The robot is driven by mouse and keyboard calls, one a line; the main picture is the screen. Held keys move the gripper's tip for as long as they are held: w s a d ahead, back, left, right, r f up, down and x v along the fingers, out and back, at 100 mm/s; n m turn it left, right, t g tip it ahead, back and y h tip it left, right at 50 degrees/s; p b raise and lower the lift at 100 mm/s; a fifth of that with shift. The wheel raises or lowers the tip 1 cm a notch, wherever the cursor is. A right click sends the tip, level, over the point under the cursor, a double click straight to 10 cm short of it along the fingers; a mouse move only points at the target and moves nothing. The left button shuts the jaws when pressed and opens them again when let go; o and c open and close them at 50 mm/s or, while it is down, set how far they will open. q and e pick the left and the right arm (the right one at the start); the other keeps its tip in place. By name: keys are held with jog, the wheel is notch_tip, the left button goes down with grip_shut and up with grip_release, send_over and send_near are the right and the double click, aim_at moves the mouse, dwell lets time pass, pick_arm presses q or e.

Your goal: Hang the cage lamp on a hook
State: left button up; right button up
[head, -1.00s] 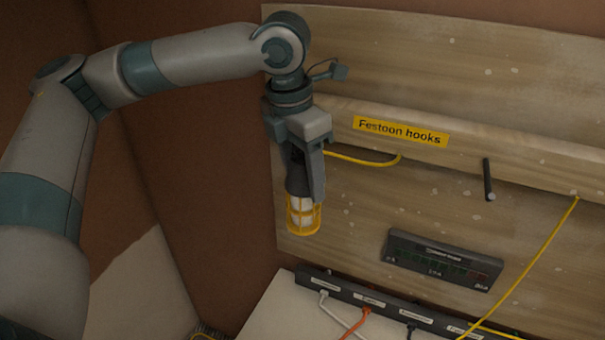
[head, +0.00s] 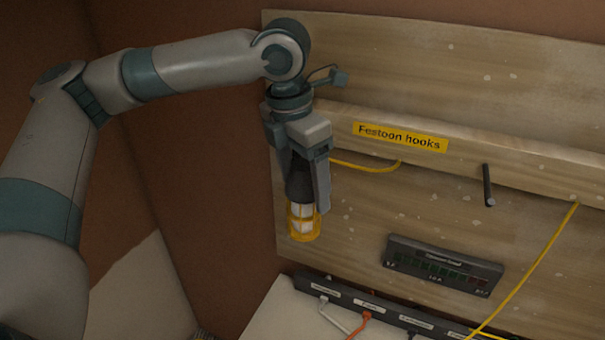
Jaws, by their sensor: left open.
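The cage lamp (head: 303,222) has a yellow cage around a pale bulb and a dark handle. It hangs upright, cage down, in front of the left end of the wooden board. My left gripper (head: 305,190) points down with its fingers open on either side of the dark handle. The lamp's top and whatever bears it are hidden behind the gripper. One dark peg-like hook (head: 488,185) sticks out of the rail at the right, with nothing on it. My right gripper is not in view.
A yellow label reading "Festoon hooks" (head: 400,137) is on the rail. Yellow cable (head: 530,265) runs down at the right. A dark indicator panel (head: 443,266) is on the board. Below is a labelled socket strip (head: 390,314) with plugs.

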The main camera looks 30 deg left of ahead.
pick_arm(q)
jog(key=shift+r+b, duration=0.3)
jog(key=shift+r, duration=0.25)
notch_tip(320, 180, up, 16)
jog(key=s+a+b, duration=0.1)
jog(key=s+b, duration=0.1)
jog(key=b, duration=0.2)
jog(key=shift+s, duration=0.15)
